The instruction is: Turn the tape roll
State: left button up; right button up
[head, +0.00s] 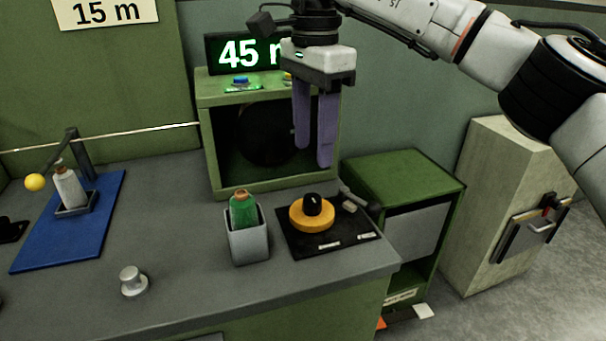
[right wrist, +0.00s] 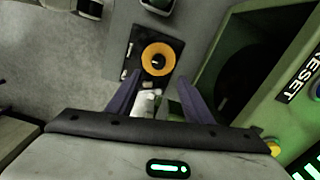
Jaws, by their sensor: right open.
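The tape roll (head: 311,224), a yellow-orange ring around a black hub, lies flat on a black plate (head: 340,243) near the right end of the counter. In the right wrist view the tape roll (right wrist: 148,51) shows beyond and between my fingers. My right gripper (head: 314,156) points down with its two purple fingers apart and empty. It hangs above and behind the roll, in front of the green cabinet opening, without touching the roll. In the right wrist view my right gripper (right wrist: 159,79) also shows open. My left gripper is not in view.
A grey holder (head: 248,245) with a green bottle (head: 243,208) stands just left of the plate. A small grey metal piece (head: 350,206) is at the plate's right. A green cabinet (head: 213,150) with a 45 m display (head: 238,53) stands behind. The counter's middle is mostly clear.

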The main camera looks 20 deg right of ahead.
jog(key=b, duration=0.1)
send_over(313, 198)
notch_tip(313, 198, down, 5)
jog(key=shift+f, duration=0.1)
notch_tip(313, 198, down, 4)
jog(key=shift+r+b, duration=0.1)
jog(key=shift+b, duration=0.2)
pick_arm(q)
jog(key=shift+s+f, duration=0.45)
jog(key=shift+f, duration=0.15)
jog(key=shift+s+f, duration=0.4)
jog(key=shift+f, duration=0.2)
pick_arm(e)
jog(key=shift+f, duration=0.55)
jog(key=c, duration=1.1)
jog(key=shift+o, duration=0.2)
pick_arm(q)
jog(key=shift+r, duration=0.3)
pick_arm(e)
jog(key=shift+m, duration=0.4)
